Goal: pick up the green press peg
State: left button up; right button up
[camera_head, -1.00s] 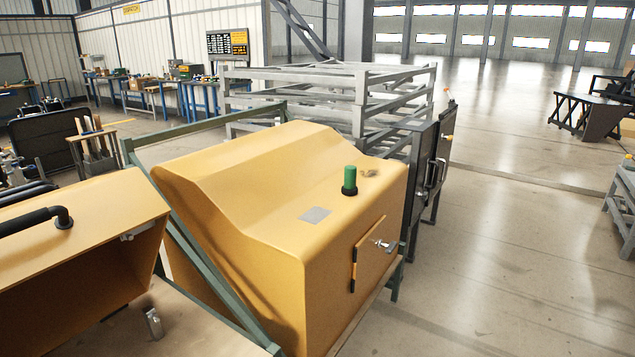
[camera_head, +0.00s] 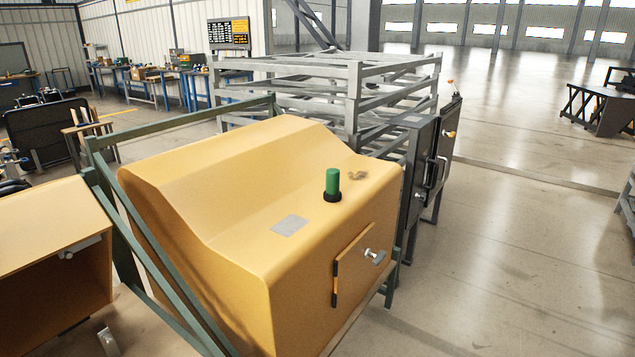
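The green press peg (camera_head: 332,182) stands upright in a black collar (camera_head: 332,197) on top of the yellow housing (camera_head: 215,200). It is near the housing's right edge, between a grey plate (camera_head: 290,225) and a small brownish mark (camera_head: 357,175). Nothing touches the peg from above or the sides. Neither of my grippers shows in the head view.
A small door with a silver latch (camera_head: 374,256) is on the housing's front. Green frame bars (camera_head: 150,260) run along its left side. Another yellow box (camera_head: 45,225) stands at left. Grey racks (camera_head: 352,95) and a dark cabinet (camera_head: 430,150) stand behind.

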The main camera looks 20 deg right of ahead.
aim_at(332, 193)
jog(key=i+l+u, duration=0.15)
jog(key=l, duration=0.45)
jog(key=i+l+u, duration=0.15)
jog(key=l, duration=0.45)
jog(key=l+u, duration=0.2)
jog(key=l, duration=0.4)
jog(key=i+l, duration=0.1)
jog(key=l, duration=1.7)
jog(key=i+u, duration=0.05)
jog(key=i, duration=0.05)
